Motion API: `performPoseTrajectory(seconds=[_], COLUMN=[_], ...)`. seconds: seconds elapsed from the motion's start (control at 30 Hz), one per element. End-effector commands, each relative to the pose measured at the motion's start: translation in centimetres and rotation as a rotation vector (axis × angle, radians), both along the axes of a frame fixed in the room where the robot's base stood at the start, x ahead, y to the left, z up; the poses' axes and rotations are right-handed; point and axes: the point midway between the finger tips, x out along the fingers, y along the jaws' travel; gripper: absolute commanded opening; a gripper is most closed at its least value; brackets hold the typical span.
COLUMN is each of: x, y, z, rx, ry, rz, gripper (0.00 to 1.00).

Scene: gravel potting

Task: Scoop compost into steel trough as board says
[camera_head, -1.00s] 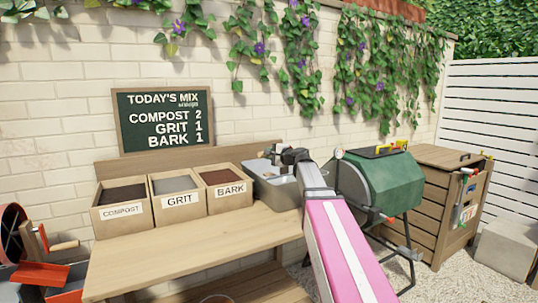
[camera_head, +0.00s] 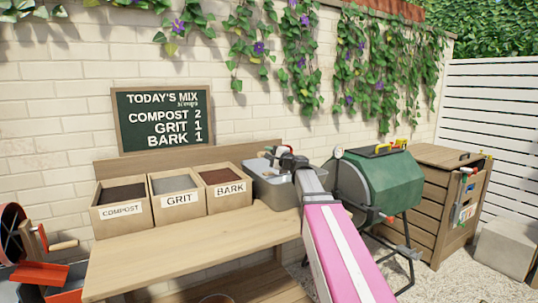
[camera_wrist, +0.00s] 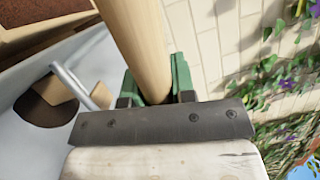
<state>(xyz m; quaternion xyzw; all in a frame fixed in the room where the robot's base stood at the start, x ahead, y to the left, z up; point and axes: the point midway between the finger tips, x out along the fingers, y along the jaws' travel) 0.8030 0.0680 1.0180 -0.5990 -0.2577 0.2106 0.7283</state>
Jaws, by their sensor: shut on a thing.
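The steel trough (camera_head: 275,194) stands at the right end of the bench. My gripper (camera_head: 283,156) is over it, and in the wrist view my gripper (camera_wrist: 157,82) has its green fingers shut on a round wooden handle (camera_wrist: 140,40). The far end of the handle is out of that view, so any scoop and load on it cannot be told. The grey trough interior (camera_wrist: 30,75) shows at left, with a dark brown patch on it. The compost box (camera_head: 122,216) is leftmost of three labelled boxes. The board (camera_head: 163,118) reads compost 2, grit 1, bark 1.
The grit box (camera_head: 180,205) and bark box (camera_head: 229,196) stand between compost and trough. A green drum (camera_head: 375,185) on a stand is right of the trough. The bench front (camera_head: 190,250) is clear. A brick wall (camera_head: 60,110) rises behind.

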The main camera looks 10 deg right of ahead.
Motion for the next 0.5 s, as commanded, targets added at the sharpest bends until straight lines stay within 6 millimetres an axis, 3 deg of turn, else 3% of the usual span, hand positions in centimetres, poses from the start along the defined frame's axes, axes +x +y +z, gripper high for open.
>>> performPoseTrajectory(seconds=[0.5], x=[0.08], y=[0.35], z=[0.21], rx=[-0.020], ry=[0.019], rz=[0.019], gripper=[0.00])
